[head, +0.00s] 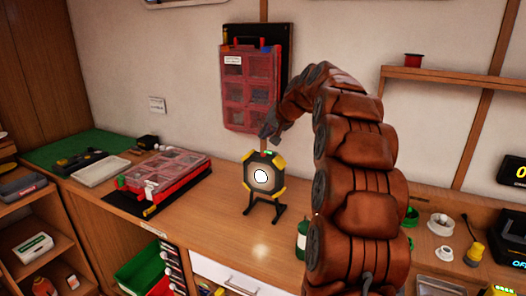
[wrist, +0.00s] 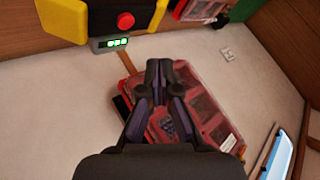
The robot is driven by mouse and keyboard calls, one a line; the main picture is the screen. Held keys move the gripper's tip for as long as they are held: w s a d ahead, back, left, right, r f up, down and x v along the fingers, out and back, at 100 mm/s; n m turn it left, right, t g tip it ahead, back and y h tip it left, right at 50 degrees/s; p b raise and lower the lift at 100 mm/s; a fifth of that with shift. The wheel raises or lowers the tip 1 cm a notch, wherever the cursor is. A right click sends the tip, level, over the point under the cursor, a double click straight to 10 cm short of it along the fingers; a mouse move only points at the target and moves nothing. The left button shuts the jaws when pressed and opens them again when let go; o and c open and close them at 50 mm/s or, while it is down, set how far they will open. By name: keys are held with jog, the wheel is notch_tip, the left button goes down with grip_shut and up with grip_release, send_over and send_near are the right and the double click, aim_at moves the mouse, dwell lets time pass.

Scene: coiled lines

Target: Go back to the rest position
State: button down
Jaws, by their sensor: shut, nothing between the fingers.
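My gripper (head: 269,131) is shut and empty at the end of my raised, brown-clad arm. In the head view it hangs just above a lit work lamp (head: 261,176) with yellow corners, pointing down. I cannot tell whether it touches the lamp. In the wrist view my dark gripper fingers (wrist: 165,70) lie together with nothing between them. The lamp's yellow and black body (wrist: 84,18) fills the upper left there, with a red button and green lights.
A red organiser (head: 249,88) hangs on the wall behind the gripper. Another red organiser case (head: 168,170) lies on the wooden bench (head: 215,215). A green bottle (head: 301,240) and small cups (head: 441,222) stand near my arm. The bench front is mostly clear.

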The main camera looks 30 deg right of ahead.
notch_tip(320, 180, up, 2)
jog(key=shift+p, duration=0.35)
jog(key=s+a+f+n+g+y, duration=0.1)
jog(key=s+a+f+n+g, duration=0.2)
jog(key=s+a, duration=0.75)
jog(key=s+a+f+n+g, duration=0.1)
jog(key=s+a+f+g, duration=0.2)
jog(key=s+a+f, duration=0.7)
jog(key=s+a+f+n+g+h, duration=0.1)
jog(key=s+a+f+g, duration=0.1)
jog(key=s, duration=1.1)
jog(key=s+a+f+n+g+h, duration=0.1)
jog(key=s+a+f, duration=0.4)
jog(key=s, duration=0.8)
jog(key=shift+s+a+f+n+g, duration=0.2)
jog(key=shift+s+a+n+g, duration=0.3)
jog(key=shift+n+g, duration=0.4)
jog(key=shift+w, duration=0.1)
